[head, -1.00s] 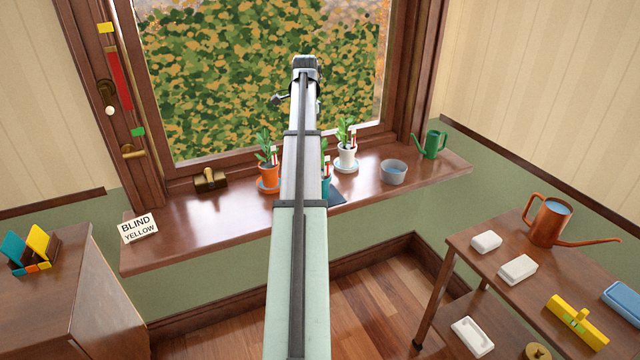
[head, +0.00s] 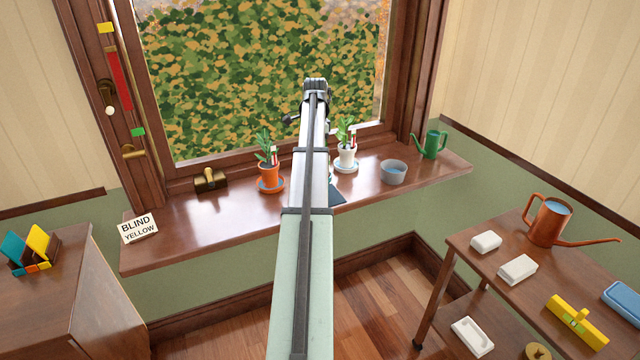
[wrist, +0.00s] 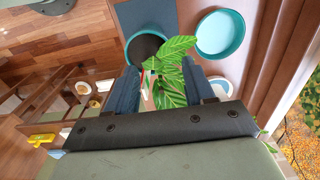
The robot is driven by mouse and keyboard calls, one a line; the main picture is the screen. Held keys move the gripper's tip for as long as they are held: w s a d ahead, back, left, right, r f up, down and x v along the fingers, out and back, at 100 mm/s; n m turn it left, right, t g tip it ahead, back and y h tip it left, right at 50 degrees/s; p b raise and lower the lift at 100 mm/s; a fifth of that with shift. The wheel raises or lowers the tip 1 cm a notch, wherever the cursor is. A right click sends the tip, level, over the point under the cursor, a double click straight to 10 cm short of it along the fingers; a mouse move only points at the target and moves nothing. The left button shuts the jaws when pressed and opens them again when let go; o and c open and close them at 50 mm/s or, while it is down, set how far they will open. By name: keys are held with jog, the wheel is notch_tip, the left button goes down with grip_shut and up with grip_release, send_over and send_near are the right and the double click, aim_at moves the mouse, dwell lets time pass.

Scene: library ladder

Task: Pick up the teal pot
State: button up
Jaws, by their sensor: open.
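The teal pot (wrist: 131,44), with dark soil and a leafy green plant (wrist: 174,72), shows in the wrist view just beyond my gripper (wrist: 160,85). My gripper is open; its two dark blue fingers stand apart on either side of the leaves, with the pot's rim beyond them. I cannot tell whether the fingers touch the leaves. The pot's lower part is hidden. In the head view my arm hides the pot almost wholly, and the fingers cannot be made out there.
A teal round dish (wrist: 221,34) and a dark mat (wrist: 146,14) lie close to the pot. On the sill, an orange pot (head: 269,176) stands left of my arm; a white pot (head: 347,154), grey bowl (head: 393,173) and green watering can (head: 432,145) stand right.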

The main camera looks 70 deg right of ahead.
jog(key=shift+d+f, duration=0.2)
jog(key=shift+f, duration=2.35)
jog(key=shift+c, duration=0.5)
grip_shut()
jog(key=shift+r, duration=0.1)
